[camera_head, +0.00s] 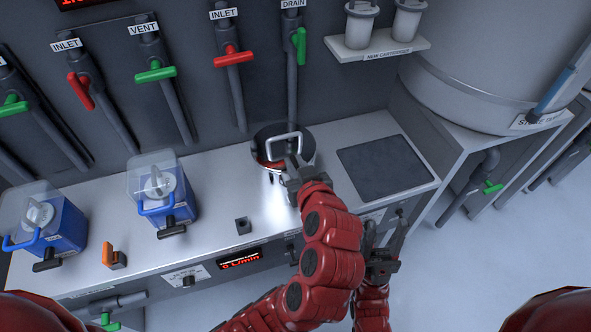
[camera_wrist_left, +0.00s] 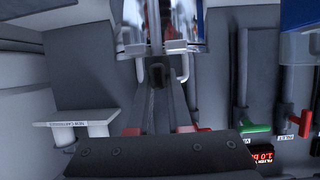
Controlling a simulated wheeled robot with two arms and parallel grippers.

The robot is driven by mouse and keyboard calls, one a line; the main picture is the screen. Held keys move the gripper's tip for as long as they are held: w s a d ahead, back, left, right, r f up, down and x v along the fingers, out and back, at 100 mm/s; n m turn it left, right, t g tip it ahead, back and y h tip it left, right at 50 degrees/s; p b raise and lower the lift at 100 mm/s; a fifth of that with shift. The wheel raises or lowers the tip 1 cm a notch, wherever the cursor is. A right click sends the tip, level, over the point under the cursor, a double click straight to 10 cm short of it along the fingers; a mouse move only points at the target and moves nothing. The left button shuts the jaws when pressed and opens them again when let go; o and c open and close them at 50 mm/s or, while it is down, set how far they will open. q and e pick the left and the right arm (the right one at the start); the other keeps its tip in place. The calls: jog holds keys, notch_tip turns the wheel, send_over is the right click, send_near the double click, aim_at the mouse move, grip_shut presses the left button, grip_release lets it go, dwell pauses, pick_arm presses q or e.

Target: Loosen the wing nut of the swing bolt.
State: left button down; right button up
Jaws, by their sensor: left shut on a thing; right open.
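The round metal vessel (camera_head: 262,143) stands on the counter, with a bar handle (camera_head: 283,137) over its top and some red inside its rim. My left gripper (camera_head: 291,172) is at the vessel's front edge. In the left wrist view my left gripper (camera_wrist_left: 158,76) is shut on a small dark part between its fingertips. This appears to be the wing nut of the swing bolt; its shape is mostly hidden by the fingers. My right gripper (camera_head: 383,262) is open and empty, low in front of the counter, to the right of my left forearm.
Two blue boxes with clear lids (camera_head: 164,192) (camera_head: 50,221) stand left on the counter (camera_head: 215,195). A dark flat panel (camera_head: 383,167) is right of the vessel. Valve pipes line the wall.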

pick_arm(q)
jog(key=shift+f, duration=0.1)
dwell(0.3)
jog(key=c, duration=0.8)
grip_release()
jog(key=shift+c, duration=0.2)
jog(key=p+v, duration=1.3)
jog(key=v, duration=0.4)
jog(key=shift+s, duration=0.15)
jog(key=shift+d+r, duration=0.15)
jog(key=shift+r, duration=0.1)
